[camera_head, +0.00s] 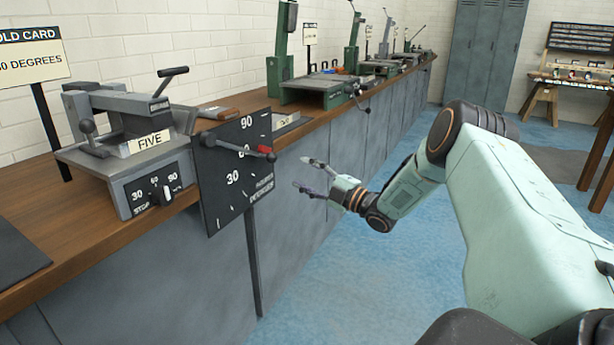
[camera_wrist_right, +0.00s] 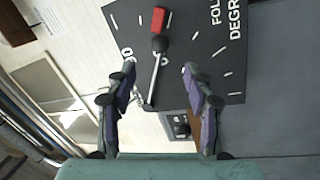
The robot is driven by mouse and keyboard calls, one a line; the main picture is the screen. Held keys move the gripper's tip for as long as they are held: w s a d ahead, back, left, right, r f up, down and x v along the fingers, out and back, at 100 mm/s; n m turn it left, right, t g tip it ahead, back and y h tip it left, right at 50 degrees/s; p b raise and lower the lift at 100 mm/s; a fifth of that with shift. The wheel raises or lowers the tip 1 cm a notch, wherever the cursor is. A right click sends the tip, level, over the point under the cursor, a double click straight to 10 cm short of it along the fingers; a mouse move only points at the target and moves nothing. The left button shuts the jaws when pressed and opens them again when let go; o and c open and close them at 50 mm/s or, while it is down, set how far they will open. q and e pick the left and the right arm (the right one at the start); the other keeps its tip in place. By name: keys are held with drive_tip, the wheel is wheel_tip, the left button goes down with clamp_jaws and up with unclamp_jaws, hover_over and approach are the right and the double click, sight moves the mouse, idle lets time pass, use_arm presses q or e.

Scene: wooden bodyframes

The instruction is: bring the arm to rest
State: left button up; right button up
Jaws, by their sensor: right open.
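My right arm comes in from the right in the head view. Its right gripper (camera_head: 318,178) is open and empty, to the right of a dark dial panel (camera_head: 222,185) and apart from it. In the right wrist view the open fingers of the right gripper (camera_wrist_right: 157,85) stand apart, with the panel (camera_wrist_right: 205,30) beyond them. A lever with a dark knob (camera_wrist_right: 160,43) crosses the panel near a red marker (camera_wrist_right: 158,22). In the head view the lever (camera_head: 245,152) reaches right across the panel, its tip by the red marker (camera_head: 263,149). My left gripper is not in view.
A grey bending machine (camera_head: 130,160) marked FIVE stands on the wooden bench (camera_head: 60,225). A sign (camera_head: 30,55) stands at the left. Green machines (camera_head: 330,88) line the bench further back. Grey lockers (camera_head: 485,50) stand at the back. The blue floor (camera_head: 370,270) is open under the arm.

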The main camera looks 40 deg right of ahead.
idle(0.5)
drive_tip(key=a+f+m+g+h, duration=0.3)
drive_tip(key=f+m+h, duration=0.1)
drive_tip(key=f+m, duration=0.6)
drive_tip(key=s+a+f+m+g+p, duration=0.1)
drive_tip(key=s+a+f+m+g, duration=0.2)
drive_tip(key=s+a+f+m, duration=0.25)
drive_tip(key=s+a+f+m+g+p, duration=0.1)
drive_tip(key=s+a+f+m+g, duration=0.15)
drive_tip(key=s+a+f, duration=0.5)
drive_tip(key=s+a+f+g+p, duration=0.1)
drive_tip(key=s+a+g+p, duration=0.1)
drive_tip(key=s+a+g, duration=0.65)
drive_tip(key=s+a+r+g+p, duration=0.1)
drive_tip(key=s+a, duration=0.1)
drive_tip(key=s, duration=0.9)
drive_tip(key=s+a+r+g+p, duration=0.1)
drive_tip(key=s+a+r+p, duration=0.1)
drive_tip(key=s, duration=0.9)
drive_tip(key=shift+a+n+h+p, duration=0.3)
drive_tip(key=shift+a+h, duration=0.1)
drive_tip(key=shift+a, duration=0.05)
